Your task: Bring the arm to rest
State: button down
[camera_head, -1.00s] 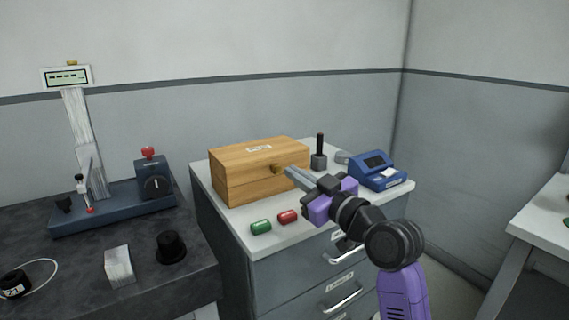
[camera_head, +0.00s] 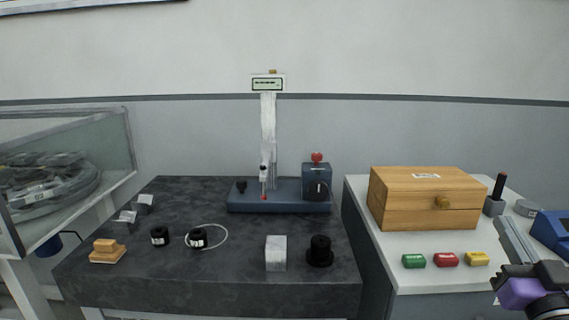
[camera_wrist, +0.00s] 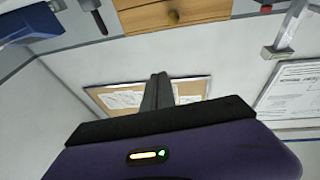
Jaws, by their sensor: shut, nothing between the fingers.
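My gripper (camera_head: 517,246) is at the right edge of the head view, over the front right part of the white cabinet top (camera_head: 408,273). Its two fingers lie together with nothing between them. In the wrist view my gripper (camera_wrist: 157,80) points toward a wall with a framed pin board (camera_wrist: 193,88), apart from everything. Most of my arm is outside the head view. The wooden box (camera_head: 425,200) with a round knob stands shut on the cabinet, left of my gripper.
Green (camera_head: 413,261), red (camera_head: 446,259) and yellow (camera_head: 477,258) pieces lie in front of the box. A blue device (camera_head: 552,229) stands at the right. The dark bench (camera_head: 200,280) holds a gauge stand (camera_head: 280,198), a metal block (camera_head: 276,253) and black parts. A glass case (camera_head: 70,170) is at left.

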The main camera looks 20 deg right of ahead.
jog(key=s+a+f+n+g+y, duration=0.5)
jog(key=s+a+f+y, duration=0.4)
jog(key=s+a+f, duration=1.75)
notch_tip(320, 180, up, 18)
jog(key=s+a+p, duration=0.1)
jog(key=p, duration=1.5)
jog(key=shift+a, duration=0.15)
